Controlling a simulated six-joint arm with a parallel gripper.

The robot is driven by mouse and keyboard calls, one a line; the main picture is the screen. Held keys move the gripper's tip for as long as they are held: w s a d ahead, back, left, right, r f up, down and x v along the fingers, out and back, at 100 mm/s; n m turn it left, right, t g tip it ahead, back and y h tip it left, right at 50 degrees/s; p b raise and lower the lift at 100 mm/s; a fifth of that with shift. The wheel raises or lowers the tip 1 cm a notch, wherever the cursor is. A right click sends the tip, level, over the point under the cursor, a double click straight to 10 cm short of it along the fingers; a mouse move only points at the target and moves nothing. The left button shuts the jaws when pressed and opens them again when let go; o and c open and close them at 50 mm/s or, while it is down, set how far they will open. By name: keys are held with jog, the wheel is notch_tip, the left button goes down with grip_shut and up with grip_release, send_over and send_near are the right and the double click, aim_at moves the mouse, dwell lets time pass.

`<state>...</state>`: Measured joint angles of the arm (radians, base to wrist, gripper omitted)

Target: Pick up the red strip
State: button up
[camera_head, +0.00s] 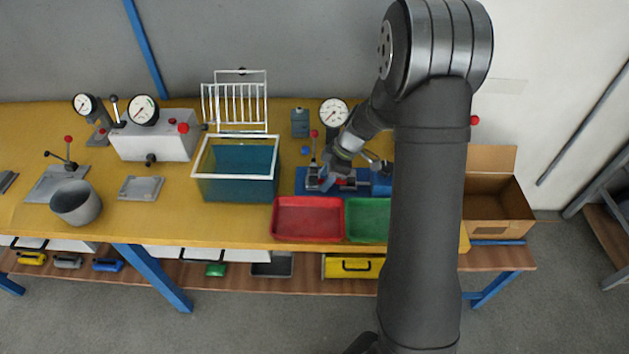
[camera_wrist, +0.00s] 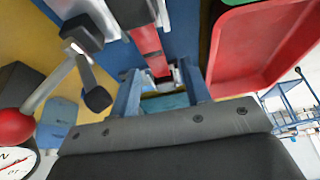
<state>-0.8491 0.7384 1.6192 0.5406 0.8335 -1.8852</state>
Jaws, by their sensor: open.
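The red strip (camera_wrist: 149,46) shows in the wrist view as a narrow bar over a blue base, with grey metal fixture parts around its upper end. Its lower end reaches the space between the fingers of my gripper (camera_wrist: 160,82). The two blue-grey fingers stand apart on either side of it; I cannot tell whether they touch it. In the head view my gripper (camera_head: 328,182) is low over the blue fixture base (camera_head: 304,181), and the strip is mostly hidden there by the gripper and arm.
A red tray (camera_head: 307,219) and a green tray (camera_head: 368,221) lie in front of the fixture. A teal tank (camera_head: 238,185) stands left. A lever with a red knob (camera_wrist: 14,126) and a gauge (camera_head: 333,111) are close by. An open cardboard box (camera_head: 499,208) is right.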

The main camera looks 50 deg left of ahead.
grip_shut()
jog(key=shift+r, duration=0.15)
